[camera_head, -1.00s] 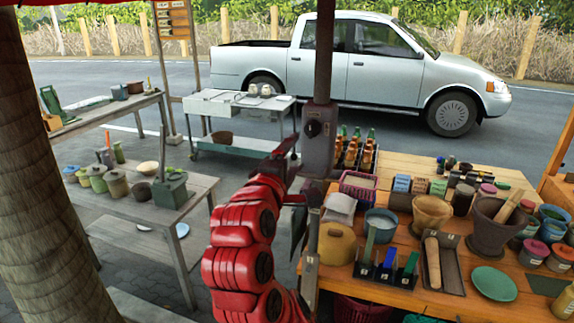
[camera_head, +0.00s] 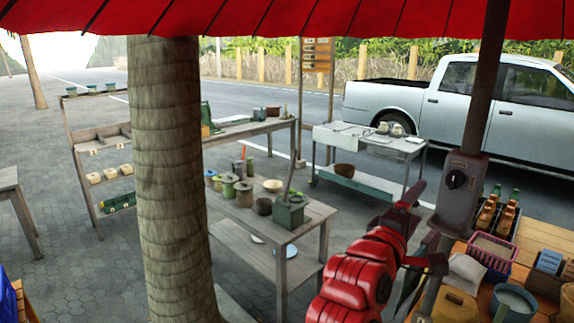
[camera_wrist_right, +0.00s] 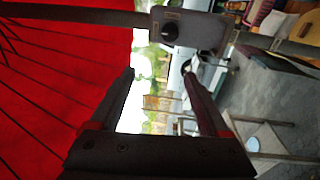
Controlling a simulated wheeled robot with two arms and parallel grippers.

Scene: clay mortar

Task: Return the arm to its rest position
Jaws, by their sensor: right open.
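My right arm shows in red at the lower right of the head view, raised in front of the street stall. Its dark gripper (camera_head: 408,207) points up and away, beside the metal post with a switch box (camera_head: 461,184). In the right wrist view the two dark fingers of the right gripper (camera_wrist_right: 160,85) stand apart with nothing between them. The switch box also shows close by in the wrist view (camera_wrist_right: 188,32). My left gripper is not in view.
A wooden table with pots (camera_head: 318,212) stands left of the arm, behind a thick trunk (camera_head: 172,180). A stall table (camera_head: 550,235) with a pink basket (camera_head: 492,252) is at right. A red canopy (camera_head: 250,18) hangs above.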

